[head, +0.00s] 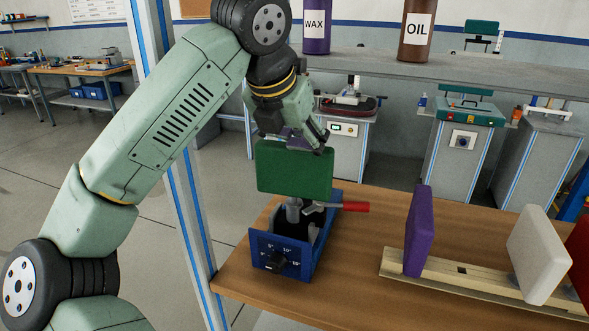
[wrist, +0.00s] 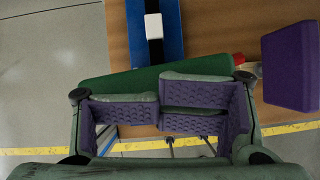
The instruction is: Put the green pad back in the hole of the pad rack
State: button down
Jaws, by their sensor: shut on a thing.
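The green pad (head: 293,172) is held upright by its top edge in my gripper (head: 303,143), above the blue device on the wooden bench. In the wrist view the green pad (wrist: 125,82) lies just beyond the purple-faced fingers of my gripper (wrist: 163,108). The pale wooden pad rack (head: 440,280) lies on the bench to the right. A dark square hole (head: 462,269) shows in it, between the purple pad (head: 419,232) and the white pad (head: 539,254). I cannot tell whether the pad touches the device below.
The blue device (head: 275,257) has a dial, a metal post and a red-handled lever (head: 347,206). A red pad (head: 579,255) stands at the right edge. A grey shelf (head: 440,70) with WAX and OIL bottles (head: 417,35) runs above the bench. A blue-striped post (head: 188,190) stands left.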

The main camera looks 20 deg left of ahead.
jog(key=shift+r+p, duration=0.85)
jog(key=shift+r, duration=0.85)
jog(key=shift+w+r, duration=0.1)
jog(key=shift+r, duration=1.85)
jog(key=shift+c, duration=1.4)
grip_release()
jog(key=shift+r, duration=0.15)
